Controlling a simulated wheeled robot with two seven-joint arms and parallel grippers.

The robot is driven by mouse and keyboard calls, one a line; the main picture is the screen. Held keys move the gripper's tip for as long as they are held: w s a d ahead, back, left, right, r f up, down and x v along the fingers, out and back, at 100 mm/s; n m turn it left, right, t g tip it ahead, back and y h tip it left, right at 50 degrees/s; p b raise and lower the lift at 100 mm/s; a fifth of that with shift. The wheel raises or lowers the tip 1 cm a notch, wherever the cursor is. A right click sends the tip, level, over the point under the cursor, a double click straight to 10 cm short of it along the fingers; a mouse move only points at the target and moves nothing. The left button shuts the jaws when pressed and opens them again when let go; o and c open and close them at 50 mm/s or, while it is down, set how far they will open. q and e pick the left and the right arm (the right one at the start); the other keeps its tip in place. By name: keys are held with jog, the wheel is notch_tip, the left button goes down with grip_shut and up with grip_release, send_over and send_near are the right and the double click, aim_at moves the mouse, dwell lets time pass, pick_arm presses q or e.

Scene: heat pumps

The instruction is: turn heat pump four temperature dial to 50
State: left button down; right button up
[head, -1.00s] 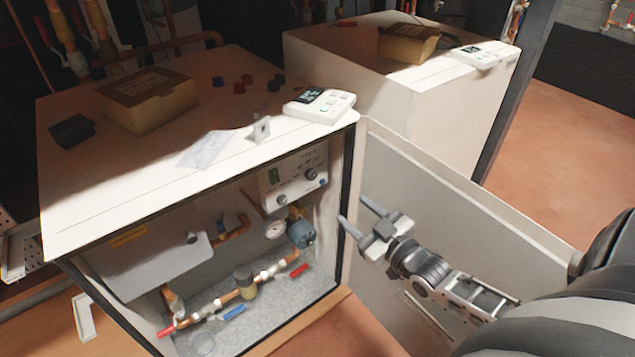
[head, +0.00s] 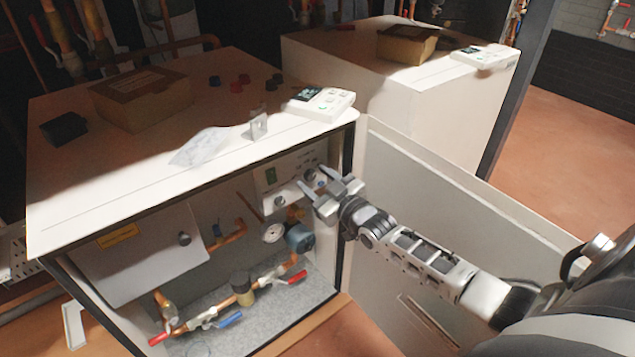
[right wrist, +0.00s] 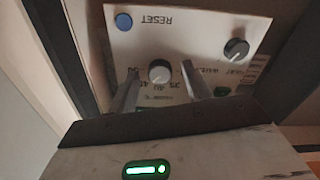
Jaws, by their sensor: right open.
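The control panel (head: 268,180) is a white plate inside the open cabinet, upper right; it also shows upside down in the right wrist view (right wrist: 200,30). The temperature dial (right wrist: 160,71) is a grey round knob with a white pointer mark and numbers such as 35, 40 and 45 beside it; some print is hidden by the fingers. In the head view the dial (head: 309,175) is at the panel's right. My right gripper (right wrist: 160,66) is open, one finger on each side of the dial, with gaps visible. In the head view it (head: 312,177) reaches the panel. My left gripper is out of view.
A second knob (right wrist: 236,50) and a blue button (right wrist: 123,21) marked RESET flank the dial. The open cabinet door (head: 440,210) stands right behind my right arm. Pipes with red and blue valve handles (head: 228,320) are below. A white controller (head: 320,103) lies on top.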

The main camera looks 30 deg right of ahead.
jog(key=c, duration=1)
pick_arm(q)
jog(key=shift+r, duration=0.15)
pick_arm(e)
jog(key=shift+o, duration=0.2)
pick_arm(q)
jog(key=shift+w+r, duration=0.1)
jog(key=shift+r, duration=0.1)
pick_arm(e)
jog(key=shift+m, duration=0.4)
jog(key=m+p, duration=0.1)
jog(key=m, duration=0.1)
jog(key=shift+m, duration=2.1)
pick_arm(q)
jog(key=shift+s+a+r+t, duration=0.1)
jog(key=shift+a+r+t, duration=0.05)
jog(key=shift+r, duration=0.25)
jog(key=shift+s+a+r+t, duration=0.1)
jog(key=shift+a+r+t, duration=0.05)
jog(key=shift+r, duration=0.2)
pick_arm(e)
jog(key=shift+m, duration=0.5)
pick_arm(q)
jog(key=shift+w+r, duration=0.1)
